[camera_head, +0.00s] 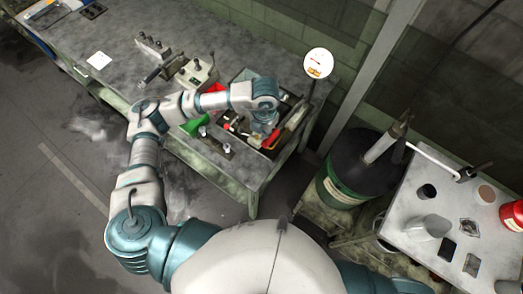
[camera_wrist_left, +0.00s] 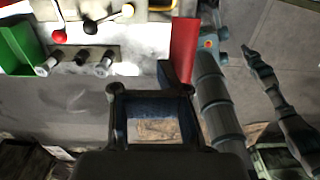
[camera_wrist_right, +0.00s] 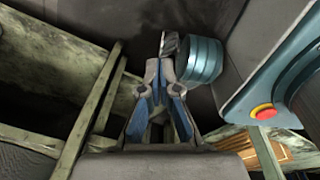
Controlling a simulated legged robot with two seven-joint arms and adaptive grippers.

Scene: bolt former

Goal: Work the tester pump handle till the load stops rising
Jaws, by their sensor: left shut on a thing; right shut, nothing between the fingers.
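My left gripper (camera_head: 264,118) is over the tray at the right end of the bench. In the left wrist view its fingers (camera_wrist_left: 152,92) stand apart with a dark bar across between them, which looks like the tester pump handle; I cannot make out its full length. A red part (camera_wrist_left: 183,50) stands beside the right finger. A round white dial (camera_head: 318,61) with an orange mark stands on a post behind the bench corner; its reading is too small to tell. My right gripper (camera_wrist_right: 160,75) is shut and empty in its wrist view; the head view does not show it.
A dark drum (camera_head: 352,180) and a pale table (camera_head: 415,215) with cups stand at the right. Floor at the left is open.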

